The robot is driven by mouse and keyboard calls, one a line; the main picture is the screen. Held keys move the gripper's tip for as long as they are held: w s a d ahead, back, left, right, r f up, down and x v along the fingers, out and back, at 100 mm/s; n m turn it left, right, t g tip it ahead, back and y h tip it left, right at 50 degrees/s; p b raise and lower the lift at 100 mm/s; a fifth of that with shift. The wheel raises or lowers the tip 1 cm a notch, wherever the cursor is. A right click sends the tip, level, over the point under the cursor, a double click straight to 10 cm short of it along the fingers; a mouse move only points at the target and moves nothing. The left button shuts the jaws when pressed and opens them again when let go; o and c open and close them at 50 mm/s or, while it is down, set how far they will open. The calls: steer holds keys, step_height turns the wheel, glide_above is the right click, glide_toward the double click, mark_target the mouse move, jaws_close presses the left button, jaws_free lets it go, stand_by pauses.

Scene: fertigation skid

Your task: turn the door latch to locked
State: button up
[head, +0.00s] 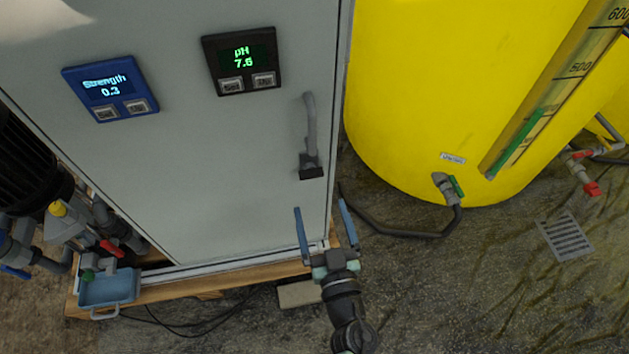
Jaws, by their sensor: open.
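The door latch (311,138) is a grey lever on a dark square base, near the right edge of the pale grey cabinet door (220,160). Its lever points up from the base, close to upright. My gripper (319,208) is below the latch in the picture, with two blue fingers spread apart and nothing between them. The fingers point up toward the latch, and a gap shows between their tips and the latch base. No lock marking can be read at the latch.
A blue Strength panel (110,88) reading 0.3 and a black pH panel (242,61) reading 7.6 are on the door. A yellow tank (430,100) with a hose stands right. A blue tray (109,288) and valves are lower left. A floor drain (566,237) lies right.

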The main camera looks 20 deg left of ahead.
mark_target(313, 177)
steer(key=b+x, duration=0.3)
steer(key=x, duration=0.5)
steer(key=shift+w+a, duration=0.2)
steer(key=shift+w, duration=0.05)
steer(key=c, duration=1.4)
